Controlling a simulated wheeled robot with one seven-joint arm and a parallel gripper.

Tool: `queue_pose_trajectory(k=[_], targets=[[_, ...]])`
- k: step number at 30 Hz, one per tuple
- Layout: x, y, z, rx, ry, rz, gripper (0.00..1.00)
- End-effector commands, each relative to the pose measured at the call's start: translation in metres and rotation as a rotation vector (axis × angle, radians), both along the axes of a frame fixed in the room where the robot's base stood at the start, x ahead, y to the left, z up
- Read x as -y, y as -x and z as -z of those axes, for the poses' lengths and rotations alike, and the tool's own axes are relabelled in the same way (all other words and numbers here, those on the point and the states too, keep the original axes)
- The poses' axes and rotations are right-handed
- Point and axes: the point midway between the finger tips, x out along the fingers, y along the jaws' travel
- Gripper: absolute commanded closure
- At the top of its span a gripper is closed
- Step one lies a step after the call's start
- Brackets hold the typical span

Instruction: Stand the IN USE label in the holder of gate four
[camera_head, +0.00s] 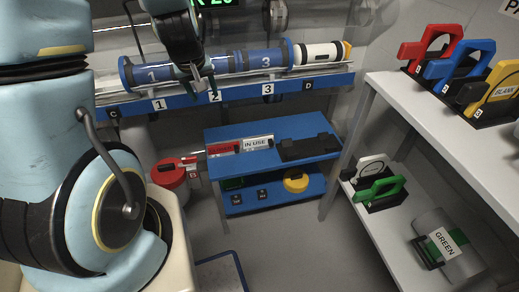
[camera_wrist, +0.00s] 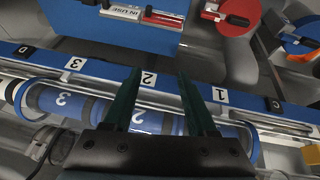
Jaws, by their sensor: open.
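The IN USE label (camera_head: 257,143), white with dark lettering, stands on the blue bench (camera_head: 262,128) below the tube rail. It also shows at the top of the wrist view (camera_wrist: 122,13). My gripper (camera_head: 203,90) is at the rail by the number 2 plate, well above and left of the label. In the wrist view my gripper (camera_wrist: 157,72) has its two dark green fingers apart, with the 2 plate (camera_wrist: 148,78) and part of a blue carrier seen between them. Nothing is held. I see plates 1, 2 and 3, but no plate marked 4.
A clear tube with blue carriers (camera_head: 235,61) runs along the blue rail (camera_head: 325,83). A red piece (camera_head: 222,148) and a black tray (camera_head: 308,147) flank the label. A red drum (camera_head: 170,173) stands left. White shelves (camera_head: 410,225) stand right, with coloured handled items.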

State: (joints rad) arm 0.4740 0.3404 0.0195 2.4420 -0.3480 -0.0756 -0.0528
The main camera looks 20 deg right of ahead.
Motion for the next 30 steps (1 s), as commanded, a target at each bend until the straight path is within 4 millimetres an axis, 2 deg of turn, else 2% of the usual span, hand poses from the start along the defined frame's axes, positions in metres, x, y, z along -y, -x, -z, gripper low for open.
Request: queue_pose_trajectory(k=[1, 5, 8, 10, 14, 18, 21, 24, 27, 30], targets=[[0.013, -0.002, 0.018, 0.015, 0.004, 0.001, 0.43], [0.046, -0.01, 0.052, 0.079, 0.019, -0.017, 0.43], [0.078, -0.013, 0.088, 0.149, 0.025, -0.031, 0.43], [0.104, -0.013, 0.119, 0.217, 0.025, -0.044, 0.43], [0.147, -0.002, 0.179, 0.377, 0.012, -0.066, 0.43], [0.179, 0.023, 0.232, 0.58, -0.009, -0.068, 0.43], [0.193, 0.045, 0.257, 0.723, -0.022, -0.056, 0.43], [0.199, 0.064, 0.272, 0.842, -0.027, -0.042, 0.43], [0.202, 0.077, 0.277, 0.923, -0.028, -0.031, 0.43], [0.204, 0.082, 0.278, 0.961, -0.028, -0.027, 0.43]])
